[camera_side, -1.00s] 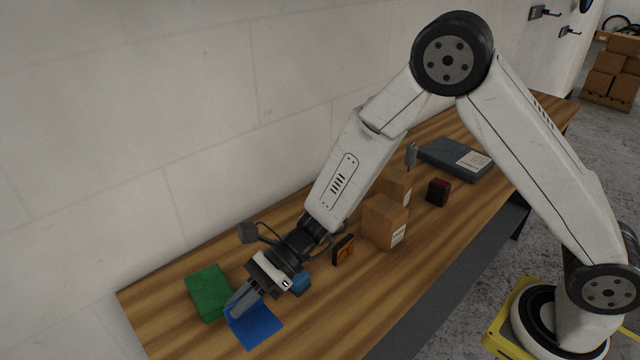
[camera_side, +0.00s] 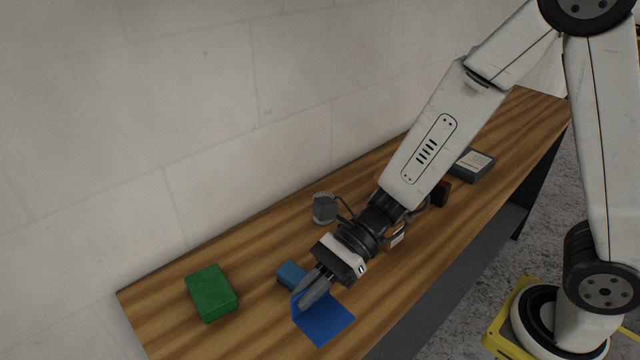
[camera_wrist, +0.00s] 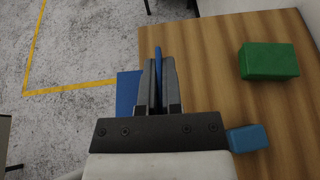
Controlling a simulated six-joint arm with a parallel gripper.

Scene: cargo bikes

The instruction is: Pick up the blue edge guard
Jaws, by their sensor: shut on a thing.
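The blue edge guard (camera_side: 325,320) is a bent blue sheet with one upright flange and one flat flange. My gripper (camera_side: 308,291) is shut on its upright flange, with the fingers pointing down to the left. In the wrist view, the upright flange of the edge guard (camera_wrist: 158,66) shows edge-on between the fingers of my gripper (camera_wrist: 160,84). The flat flange spreads to the left of the fingers, against the grey floor past the table edge. The fingers hide part of the upright flange. How high the guard is above the table is hard to tell.
A green block (camera_side: 211,292) lies on the wooden table (camera_side: 170,300) to the left. A small lighter-blue block (camera_side: 290,275) lies close behind my gripper. Cardboard boxes are mostly hidden behind my arm.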

